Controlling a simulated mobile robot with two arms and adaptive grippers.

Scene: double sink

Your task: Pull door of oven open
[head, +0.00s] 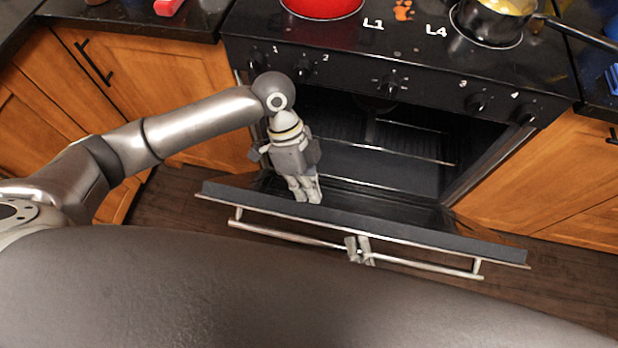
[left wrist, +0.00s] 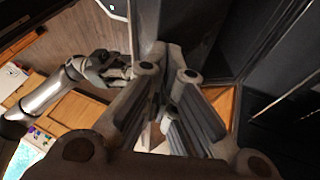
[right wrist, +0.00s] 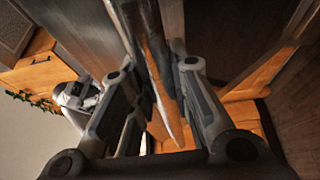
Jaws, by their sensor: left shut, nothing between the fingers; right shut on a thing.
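The oven door (head: 380,228) is tilted far open, its top edge leaning toward me, and the dark oven cavity (head: 390,150) is exposed. A metal handle bar (head: 425,265) runs along the door's outer face. My right gripper (head: 358,250) is shut on this bar near its middle; its arm is mostly hidden in the head view. The bar also passes between the fingers in the right wrist view (right wrist: 158,70). My left gripper (head: 308,193) points down with its fingers shut and empty, by the inner side of the door's upper edge, left of the middle.
The black stove front with knobs (head: 390,88) is above the cavity. A red pot (head: 322,8) and a dark pan with yellow contents (head: 490,22) stand on the hob. Wooden cabinets (head: 150,80) flank the oven. Oven racks (head: 400,150) show inside.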

